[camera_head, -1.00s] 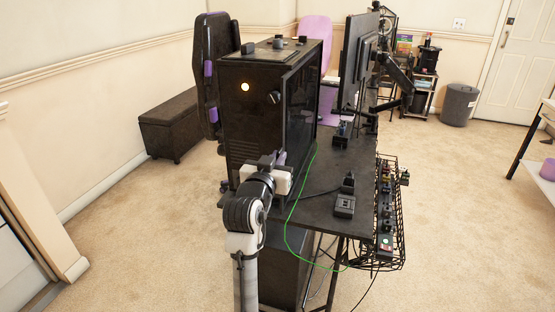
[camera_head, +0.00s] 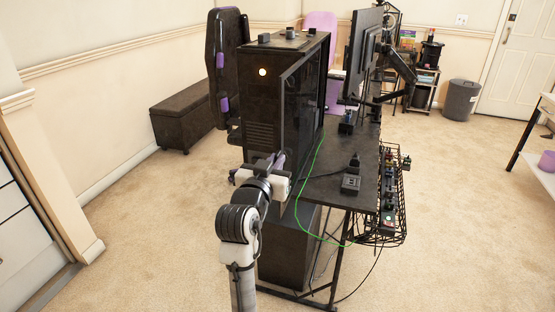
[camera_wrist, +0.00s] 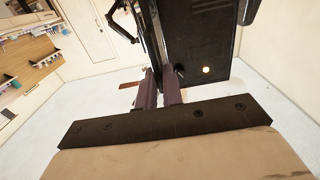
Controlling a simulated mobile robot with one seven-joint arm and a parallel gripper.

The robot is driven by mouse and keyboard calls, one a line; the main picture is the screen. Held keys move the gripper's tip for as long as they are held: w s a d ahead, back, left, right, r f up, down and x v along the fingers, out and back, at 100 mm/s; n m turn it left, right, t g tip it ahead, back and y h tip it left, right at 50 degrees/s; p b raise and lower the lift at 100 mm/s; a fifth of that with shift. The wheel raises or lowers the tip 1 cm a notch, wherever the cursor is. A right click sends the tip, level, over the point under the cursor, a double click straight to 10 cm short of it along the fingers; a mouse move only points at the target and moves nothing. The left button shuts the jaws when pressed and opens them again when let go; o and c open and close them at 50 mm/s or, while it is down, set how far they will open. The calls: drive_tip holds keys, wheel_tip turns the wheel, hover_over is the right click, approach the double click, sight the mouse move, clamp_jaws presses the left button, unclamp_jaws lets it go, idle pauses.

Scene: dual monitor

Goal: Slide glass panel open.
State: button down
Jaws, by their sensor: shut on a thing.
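The glass panel (camera_head: 305,105) is a dark, upright sheet on the right side of a black computer tower (camera_head: 259,100) on the desk. Its near edge juts out past the tower's near face and hides part of that face's right edge. My gripper (camera_head: 277,163) is at the panel's lower near corner. In the wrist view, the purple fingers of my gripper (camera_wrist: 161,88) close around the edge of the dark panel (camera_wrist: 151,35). The exact contact between fingers and panel is small and partly hidden by the gripper body.
A monitor (camera_head: 363,55) stands behind. A wire basket (camera_head: 392,210) hangs off the right edge. A dark bench (camera_head: 185,110) is at left. The carpet (camera_head: 150,240) is clear.

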drive_tip(key=shift+s+a, duration=0.1)
drive_tip(key=shift+s, duration=0.2)
drive_tip(key=c, duration=1.5)
unclamp_jaws()
drive_tip(key=shift+c, duration=0.2)
drive_tip(key=p+v, duration=0.7)
drive_tip(key=v, duration=0.6)
drive_tip(key=shift+s+r, duration=0.15)
drive_tip(key=shift+s, duration=0.2)
drive_tip(key=shift+a, duration=0.1)
